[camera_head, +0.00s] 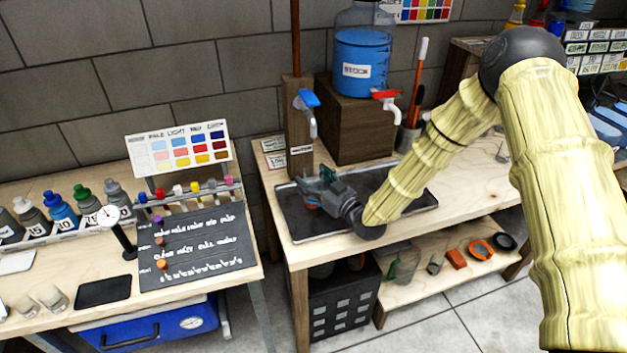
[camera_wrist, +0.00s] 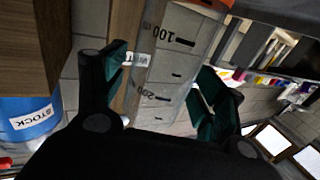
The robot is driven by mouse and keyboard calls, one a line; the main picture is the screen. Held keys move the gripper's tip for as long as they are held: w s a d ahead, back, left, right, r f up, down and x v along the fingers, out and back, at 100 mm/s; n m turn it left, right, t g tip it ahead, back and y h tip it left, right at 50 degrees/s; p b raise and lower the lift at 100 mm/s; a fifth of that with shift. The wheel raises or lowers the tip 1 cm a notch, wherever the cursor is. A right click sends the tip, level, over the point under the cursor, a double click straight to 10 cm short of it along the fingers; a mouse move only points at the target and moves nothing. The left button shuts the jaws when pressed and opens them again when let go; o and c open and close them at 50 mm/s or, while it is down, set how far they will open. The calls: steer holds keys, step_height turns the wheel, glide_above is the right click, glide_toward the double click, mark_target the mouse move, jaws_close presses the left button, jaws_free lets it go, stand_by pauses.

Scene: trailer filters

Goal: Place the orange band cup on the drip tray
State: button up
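The orange band cup is a clear cup with black 100 and 200 marks. In the wrist view the cup (camera_wrist: 172,70) stands between my two fingers, with a bit of orange at the top edge. My gripper (camera_head: 318,183) is closed around the cup's sides; contact at the left finger is hard to see. In the head view the cup's orange band (camera_head: 311,206) shows small below my fingers. The dark drip tray (camera_head: 408,205) lies on the right bench, under the gripper and cup. Whether the cup's base touches it cannot be told.
A wooden post (camera_head: 299,135) with a blue-handled tap (camera_head: 308,108) rises just behind the cup. A blue stock container (camera_head: 362,62) with a red tap sits on a wooden box (camera_head: 352,128). The tray's right part is clear. A lower shelf holds several small items.

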steer(key=shift+r, duration=0.2)
steer(key=v, duration=1.2)
